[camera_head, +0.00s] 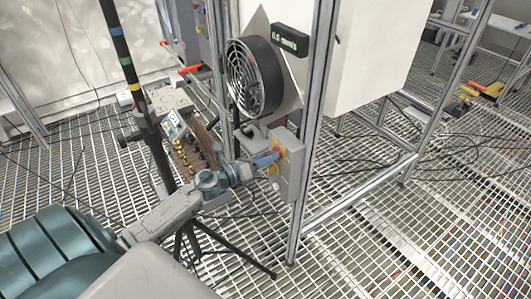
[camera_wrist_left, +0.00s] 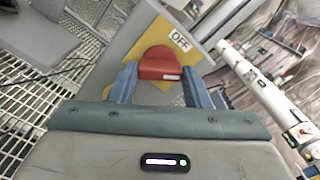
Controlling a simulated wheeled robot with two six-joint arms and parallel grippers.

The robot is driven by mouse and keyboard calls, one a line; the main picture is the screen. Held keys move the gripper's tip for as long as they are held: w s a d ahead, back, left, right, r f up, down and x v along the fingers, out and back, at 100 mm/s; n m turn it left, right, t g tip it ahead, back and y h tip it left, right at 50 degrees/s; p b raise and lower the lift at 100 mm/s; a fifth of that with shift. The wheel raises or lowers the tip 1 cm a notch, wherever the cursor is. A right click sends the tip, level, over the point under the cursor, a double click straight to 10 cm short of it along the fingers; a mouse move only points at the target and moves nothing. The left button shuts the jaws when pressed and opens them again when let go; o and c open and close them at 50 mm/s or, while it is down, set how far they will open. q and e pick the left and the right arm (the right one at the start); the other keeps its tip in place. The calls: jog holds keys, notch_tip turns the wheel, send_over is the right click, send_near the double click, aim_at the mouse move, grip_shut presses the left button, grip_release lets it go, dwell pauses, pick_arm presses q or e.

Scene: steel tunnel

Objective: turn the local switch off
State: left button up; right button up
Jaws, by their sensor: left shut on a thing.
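The local switch is a grey box (camera_head: 291,178) on the metal frame, with a yellow plate (camera_wrist_left: 147,87) and a red knob (camera_wrist_left: 160,66). An "OFF" label (camera_wrist_left: 180,40) is on the plate beside the knob in the left wrist view. My left gripper (camera_head: 273,158) reaches the switch from the left in the head view. Its two blue fingers (camera_wrist_left: 160,84) are shut on the red knob, one on each side. In the head view the fingers mostly hide the knob. My right gripper is not in view.
A round fan (camera_head: 254,77) and a small display reading in green (camera_head: 290,40) are mounted above the switch. A striped pole (camera_head: 128,70) on a black tripod (camera_head: 183,240) stands close to my left arm. Cables lie on the grated floor (camera_head: 400,240).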

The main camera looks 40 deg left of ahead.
pick_arm(q)
jog(key=n+p, duration=0.8)
jog(key=n, duration=0.2)
jog(key=shift+n, duration=0.3)
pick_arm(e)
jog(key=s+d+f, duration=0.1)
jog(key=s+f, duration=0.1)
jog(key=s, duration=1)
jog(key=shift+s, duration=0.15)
pick_arm(q)
jog(key=shift+p, duration=0.3)
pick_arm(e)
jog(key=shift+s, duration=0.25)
pick_arm(q)
jog(key=o, duration=1)
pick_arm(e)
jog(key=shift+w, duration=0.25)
